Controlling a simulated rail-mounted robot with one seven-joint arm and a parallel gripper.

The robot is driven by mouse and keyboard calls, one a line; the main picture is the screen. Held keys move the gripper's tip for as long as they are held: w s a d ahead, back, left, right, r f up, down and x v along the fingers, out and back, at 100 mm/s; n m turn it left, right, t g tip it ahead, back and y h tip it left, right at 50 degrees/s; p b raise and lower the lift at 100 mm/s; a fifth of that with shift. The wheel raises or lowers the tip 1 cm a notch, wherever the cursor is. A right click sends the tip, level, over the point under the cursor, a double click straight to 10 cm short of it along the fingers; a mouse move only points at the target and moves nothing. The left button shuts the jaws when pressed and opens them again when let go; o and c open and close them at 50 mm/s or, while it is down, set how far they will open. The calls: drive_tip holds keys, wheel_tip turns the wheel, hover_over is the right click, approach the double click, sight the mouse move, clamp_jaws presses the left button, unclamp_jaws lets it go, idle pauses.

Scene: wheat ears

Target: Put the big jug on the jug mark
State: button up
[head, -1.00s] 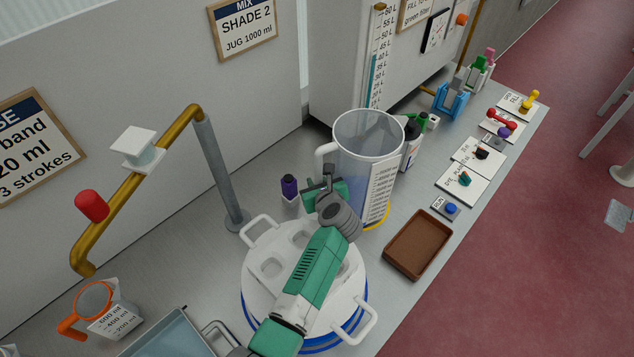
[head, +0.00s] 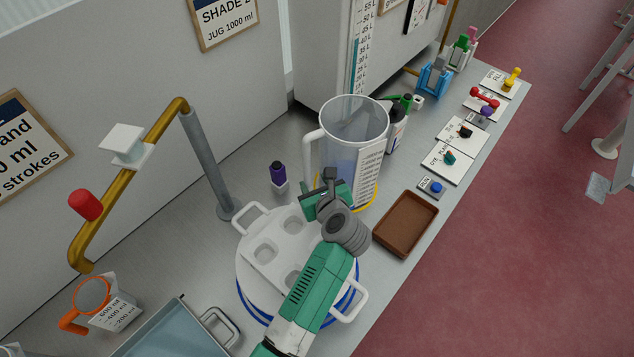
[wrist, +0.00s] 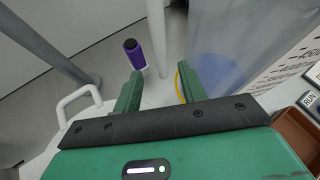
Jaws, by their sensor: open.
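The big jug (head: 340,148) is clear, with a white handle (head: 310,150) and a printed scale. It stands upright on the counter. A yellow ring (head: 374,196) shows around its foot and may be the jug mark; most of it is hidden, so I cannot tell whether the jug is centred. My gripper (head: 327,182) is in front of the jug, low, near its handle side. In the wrist view my gripper (wrist: 160,80) is open, with the white handle (wrist: 157,35) beyond and between its fingers. I see no contact.
A white round holder with cups and side handles (head: 258,222) lies under my arm. A brown tray (head: 405,222) is to the right. An orange-rimmed small jug (head: 100,305) stands front left, below a brass pipe (head: 130,180).

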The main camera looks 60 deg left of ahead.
drive_tip(key=shift+v, duration=0.9)
drive_tip(key=w+d+r+n+t+h, duration=0.1)
drive_tip(key=w+d+r+n+t, duration=0.35)
drive_tip(key=r, duration=0.45)
drive_tip(key=w+d+r+n+t, duration=0.2)
drive_tip(key=w+d+r+t, duration=0.1)
drive_tip(key=w+d+r, duration=0.4)
drive_tip(key=w+d+r+n+t+h, duration=0.1)
drive_tip(key=w+d+r+n+t, duration=0.25)
drive_tip(key=d+r, duration=0.45)
drive_tip(key=s+d+r+n+t+h, duration=0.25)
drive_tip(key=d+r+t, duration=0.25)
drive_tip(key=d+r, duration=0.45)
drive_tip(key=s+d+r+n+t+h, duration=0.2)
drive_tip(key=d+r+n+t+h, duration=0.15)
drive_tip(key=d+r, duration=0.6)
drive_tip(key=s+d+r+n+t+h, duration=0.1)
drive_tip(key=s+d+r+t+h, duration=0.1)
drive_tip(key=r, duration=0.3)
drive_tip(key=s+d+r+n+t+h, duration=0.1)
drive_tip(key=s+d+r+t+h, duration=0.1)
drive_tip(key=s+r, duration=0.3)
drive_tip(key=shift+s+d+r+h, duration=0.15)
drive_tip(key=shift+d+r+h, duration=0.15)
drive_tip(key=shift+d+r, duration=0.25)
